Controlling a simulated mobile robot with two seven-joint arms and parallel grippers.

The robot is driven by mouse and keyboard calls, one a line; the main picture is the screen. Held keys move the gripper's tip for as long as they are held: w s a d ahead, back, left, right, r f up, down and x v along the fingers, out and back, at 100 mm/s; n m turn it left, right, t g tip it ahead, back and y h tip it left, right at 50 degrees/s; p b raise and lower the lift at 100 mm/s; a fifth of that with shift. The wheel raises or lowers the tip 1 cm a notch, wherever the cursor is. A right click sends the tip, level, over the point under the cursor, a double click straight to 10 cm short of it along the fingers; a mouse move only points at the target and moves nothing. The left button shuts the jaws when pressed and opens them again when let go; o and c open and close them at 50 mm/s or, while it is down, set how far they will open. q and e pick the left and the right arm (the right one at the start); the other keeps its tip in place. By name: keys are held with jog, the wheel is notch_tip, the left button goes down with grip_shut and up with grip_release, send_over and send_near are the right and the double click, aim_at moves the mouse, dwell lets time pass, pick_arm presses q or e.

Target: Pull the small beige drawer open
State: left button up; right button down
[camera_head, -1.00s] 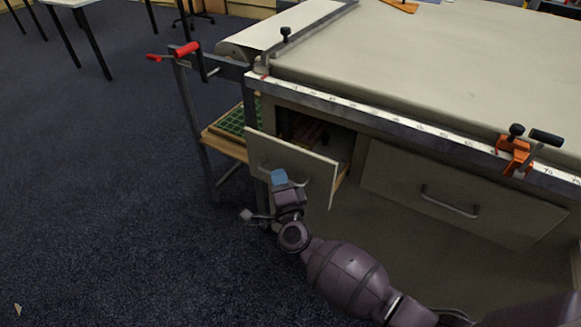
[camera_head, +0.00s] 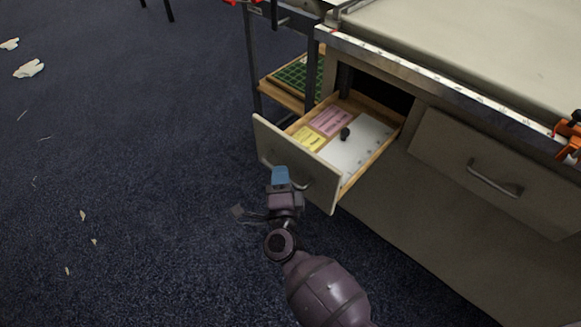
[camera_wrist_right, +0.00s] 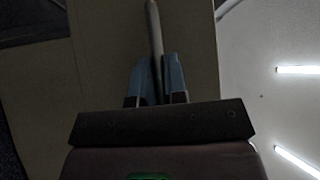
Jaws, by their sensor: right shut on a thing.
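The small beige drawer (camera_head: 263,144) stands out from the cloth table's cabinet, its inside largely exposed. Pink and yellow cards, a white sheet and a small dark object lie in it. My right gripper (camera_head: 281,176) is at the drawer's front, shut on its metal handle (camera_head: 300,186). In the right wrist view the blue fingertips (camera_wrist_right: 157,80) close on either side of the handle bar (camera_wrist_right: 153,35), in front of the beige drawer panel. My left gripper is in no view.
A second, wider drawer (camera_head: 460,165) with a metal handle is shut to the right. A wooden shelf with a green grid tray (camera_head: 298,76) is behind the open drawer. The dark carpet (camera_head: 130,180) at left is mostly clear, with small pale scraps.

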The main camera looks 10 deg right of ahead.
jog(key=shift+s+a, duration=0.15)
jog(key=shift+a, duration=0.05)
jog(key=c, duration=1.3)
grip_release()
jog(key=shift+o, duration=0.7)
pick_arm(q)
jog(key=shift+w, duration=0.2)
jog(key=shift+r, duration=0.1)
